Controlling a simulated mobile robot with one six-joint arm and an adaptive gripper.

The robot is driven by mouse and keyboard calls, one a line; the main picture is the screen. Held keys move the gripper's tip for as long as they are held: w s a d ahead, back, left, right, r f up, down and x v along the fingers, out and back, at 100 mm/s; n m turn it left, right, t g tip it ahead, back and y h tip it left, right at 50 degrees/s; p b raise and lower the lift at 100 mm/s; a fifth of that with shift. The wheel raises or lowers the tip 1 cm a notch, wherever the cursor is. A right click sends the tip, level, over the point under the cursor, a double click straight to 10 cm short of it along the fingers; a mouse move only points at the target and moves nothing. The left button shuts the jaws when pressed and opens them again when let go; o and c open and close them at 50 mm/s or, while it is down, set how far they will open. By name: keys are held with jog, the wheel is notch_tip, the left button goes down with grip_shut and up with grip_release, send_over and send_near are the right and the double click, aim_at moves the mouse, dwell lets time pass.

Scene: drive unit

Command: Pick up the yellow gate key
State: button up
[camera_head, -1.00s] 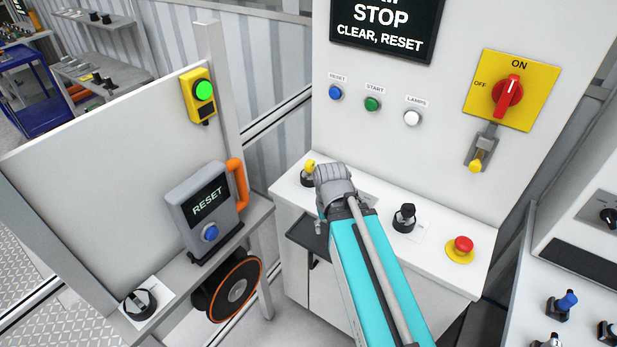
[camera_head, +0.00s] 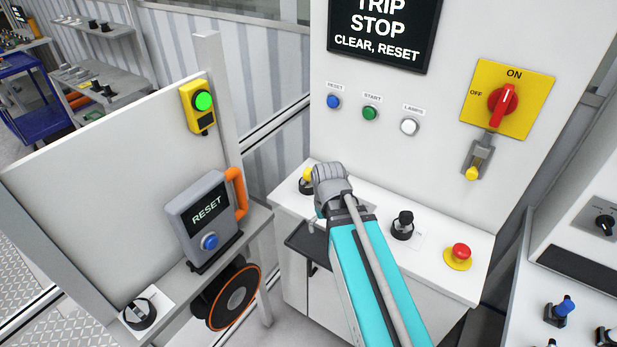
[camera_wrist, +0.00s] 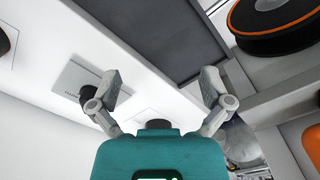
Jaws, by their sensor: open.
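A yellow key (camera_head: 307,174) stands in a black round holder on the left end of the white console, in the head view. Another yellow piece (camera_head: 472,173) hangs in a grey bracket below the red rotary switch; I cannot tell which is the gate key. My teal arm reaches over the console and its wrist is just right of the key on the console, partly overlapping its holder. My gripper's fingers are hidden in the head view. In the wrist view my gripper (camera_wrist: 162,78) is open and empty, with fingers spread above the console edge. No yellow key shows there.
A black knob (camera_head: 403,224) and a red emergency button (camera_head: 460,254) stand on the console (camera_head: 435,262). A dark tray (camera_head: 310,243) juts from its front. A grey RESET box (camera_head: 207,214) with an orange handle and a black-orange reel (camera_head: 233,296) are to the left.

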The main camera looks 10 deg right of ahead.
aim_at(307, 169)
jog(key=w+r+n+p, duration=0.4)
jog(key=w+r+p, duration=0.2)
jog(key=w, duration=0.6)
jog(key=w+r+n+p, duration=0.5)
jog(key=w+r, duration=0.1)
jog(key=w, duration=0.6)
jog(key=shift+w+a+r+n+p, duration=0.3)
jog(key=shift+w+a+p, duration=0.05)
jog(key=shift+w+p, duration=0.05)
jog(key=shift+f, duration=0.2)
notch_tip(307, 169, down, 8)
jog(key=b, duration=0.8)
jog(key=shift+f+b, duration=0.15)
jog(key=shift+b, duration=0.2)
jog(key=shift+s+f+b, duration=0.15)
jog(key=shift+f+b, duration=1.15)
jog(key=shift+s+f+b, duration=0.1)
jog(key=shift+f+b, duration=1.2)
jog(key=c, duration=1.3)
jog(key=shift+o, duration=0.2)
